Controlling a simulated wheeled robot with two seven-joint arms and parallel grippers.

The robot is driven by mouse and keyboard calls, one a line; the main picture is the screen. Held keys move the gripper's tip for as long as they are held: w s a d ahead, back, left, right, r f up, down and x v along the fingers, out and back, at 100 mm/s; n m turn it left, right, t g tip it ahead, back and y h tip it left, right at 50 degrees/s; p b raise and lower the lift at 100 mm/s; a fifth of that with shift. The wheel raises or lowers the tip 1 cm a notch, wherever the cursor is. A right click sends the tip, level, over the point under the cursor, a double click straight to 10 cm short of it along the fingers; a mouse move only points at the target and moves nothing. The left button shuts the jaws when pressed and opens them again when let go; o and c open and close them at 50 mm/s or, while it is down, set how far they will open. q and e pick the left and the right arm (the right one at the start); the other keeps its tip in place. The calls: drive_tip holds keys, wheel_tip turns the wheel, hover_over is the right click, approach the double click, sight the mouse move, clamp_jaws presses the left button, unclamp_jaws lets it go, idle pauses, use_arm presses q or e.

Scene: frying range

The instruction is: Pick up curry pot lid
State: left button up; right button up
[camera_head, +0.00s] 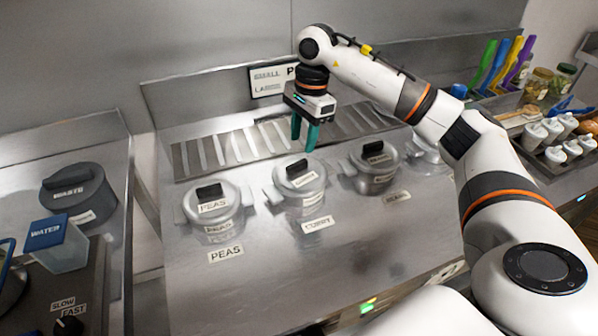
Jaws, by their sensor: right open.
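My left gripper is not in view.
The peas pot (214,225) stands left of the curry pot and the beans pot (375,180) right. A slotted grate (235,146) runs behind them. A waste bin (75,195) and a water container (62,250) are at the left. The counter front is clear.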

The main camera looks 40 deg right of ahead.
sight(297, 164)
drive_tip(key=shift+a+f, duration=0.15)
drive_tip(key=shift+f, duration=0.75)
drive_tip(key=f, duration=0.1)
drive_tip(key=f+p, duration=0.1)
drive_tip(key=f, duration=0.1)
drive_tip(key=f+p, duration=0.1)
drive_tip(key=shift+w+a+f, duration=0.25)
drive_tip(key=shift+a+f, duration=0.15)
drive_tip(key=shift+f, duration=0.25)
clamp_jaws()
